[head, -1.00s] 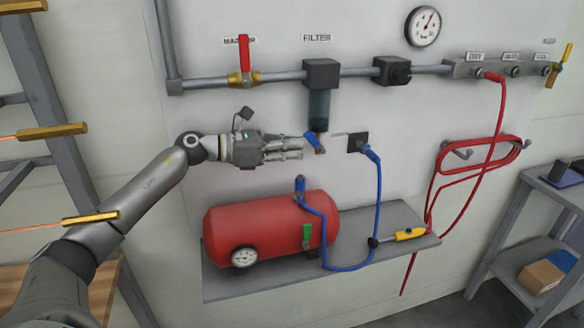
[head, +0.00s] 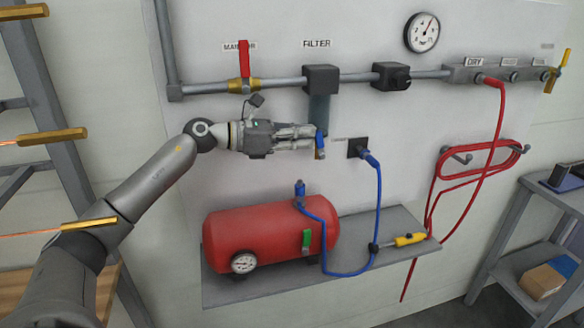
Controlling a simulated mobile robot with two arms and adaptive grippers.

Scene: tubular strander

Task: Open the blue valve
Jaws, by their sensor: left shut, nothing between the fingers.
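The blue valve (head: 320,143) is a small blue lever on a brass body under the dark filter bowl (head: 319,106). Its lever stands close to upright, in line with the bowl. My left gripper (head: 312,137) reaches in from the left, level with the valve. Its fingers are shut with nothing between them. The fingertips are at the left side of the blue lever and seem to touch it; the exact contact is hard to tell. My right gripper is not in view.
A red-handled valve (head: 244,62) and a pipe (head: 280,80) run above my arm. Below are a red tank (head: 270,238) on a grey shelf (head: 400,220) and a blue hose (head: 379,205). A black socket (head: 356,149) is right of the valve.

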